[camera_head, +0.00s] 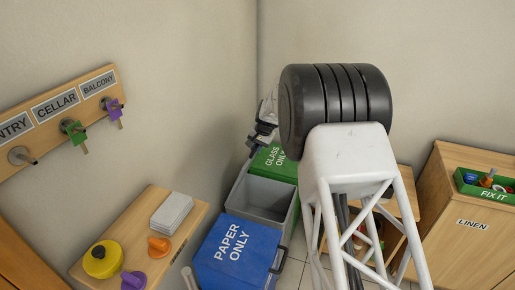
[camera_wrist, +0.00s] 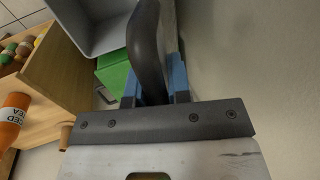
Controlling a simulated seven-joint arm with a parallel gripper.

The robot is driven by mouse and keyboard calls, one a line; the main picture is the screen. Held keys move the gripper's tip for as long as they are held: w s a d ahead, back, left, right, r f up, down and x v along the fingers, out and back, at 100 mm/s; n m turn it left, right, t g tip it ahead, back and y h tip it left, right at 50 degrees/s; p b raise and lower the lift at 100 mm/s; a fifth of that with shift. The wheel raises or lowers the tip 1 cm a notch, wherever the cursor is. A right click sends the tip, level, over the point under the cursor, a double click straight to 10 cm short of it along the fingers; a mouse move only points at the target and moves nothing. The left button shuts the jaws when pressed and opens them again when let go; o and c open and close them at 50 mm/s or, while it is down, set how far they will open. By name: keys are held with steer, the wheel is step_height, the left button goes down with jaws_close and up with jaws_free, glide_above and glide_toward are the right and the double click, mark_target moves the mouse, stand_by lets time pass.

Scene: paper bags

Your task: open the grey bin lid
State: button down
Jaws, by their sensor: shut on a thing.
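The grey bin (camera_head: 285,213) stands between the blue and green bins in the head view. Its top is uncovered and its inside shows; it also shows at the top of the wrist view (camera_wrist: 82,38). My gripper (camera_wrist: 155,88) has its blue fingers shut on a dark curved handle (camera_wrist: 148,40). A thin grey panel beside the handle, seen nearly edge-on, looks like the raised lid, but its outline is unclear. In the head view my gripper (camera_head: 257,143) is above and behind the grey bin, by the wall, partly hidden by my own arm.
The blue PAPER ONLY bin (camera_head: 232,255) is in front, lid shut. The green GLASS ONLY bin (camera_head: 284,165) is behind. A wooden table (camera_head: 185,240) with a yellow tub (camera_head: 102,259) stands left. A LINEN cabinet (camera_head: 470,245) stands right. The wall is close to my gripper.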

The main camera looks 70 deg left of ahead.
steer(key=c, duration=1.1)
jaws_free()
steer(key=shift+r, duration=0.15)
steer(key=v, duration=0.7)
steer(key=shift+r, duration=0.2)
steer(key=shift+d, duration=0.1)
steer(key=shift+w, duration=0.15)
